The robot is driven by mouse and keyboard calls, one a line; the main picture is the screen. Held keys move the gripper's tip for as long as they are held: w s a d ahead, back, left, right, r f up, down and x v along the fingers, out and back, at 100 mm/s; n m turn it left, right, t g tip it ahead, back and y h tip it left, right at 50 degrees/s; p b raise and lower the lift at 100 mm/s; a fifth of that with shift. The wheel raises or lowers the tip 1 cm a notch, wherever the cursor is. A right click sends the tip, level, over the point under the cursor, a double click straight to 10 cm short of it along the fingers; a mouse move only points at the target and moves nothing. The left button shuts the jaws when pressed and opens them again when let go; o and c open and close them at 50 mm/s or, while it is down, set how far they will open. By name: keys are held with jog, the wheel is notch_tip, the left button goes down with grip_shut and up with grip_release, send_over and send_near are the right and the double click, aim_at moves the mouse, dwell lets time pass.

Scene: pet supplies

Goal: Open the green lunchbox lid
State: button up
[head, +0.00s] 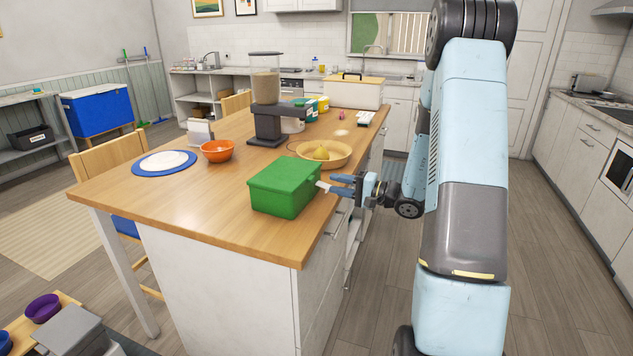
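The green lunchbox (284,187) sits on the near right part of the wooden island top, its lid closed. My gripper (332,183) is at the lunchbox's right side, reaching in from the right. Its two blue fingers are apart and point left at the box. A small white piece (322,186) shows by the fingertips at the box's side. I cannot tell whether it belongs to the box or whether the fingers touch it.
On the wooden island (205,203) stand an orange bowl (217,151), a yellow bowl (338,161) holding yellow fruit, a blue-rimmed plate (143,171) and a dark food dispenser (267,120). The top left of the lunchbox is clear.

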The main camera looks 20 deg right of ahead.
jog(key=x, duration=0.6)
jog(key=shift+w+a, duration=0.15)
jog(key=shift+a, duration=0.1)
jog(key=c, duration=0.6)
grip_shut()
jog(key=shift+a, duration=0.1)
dwell(0.5)
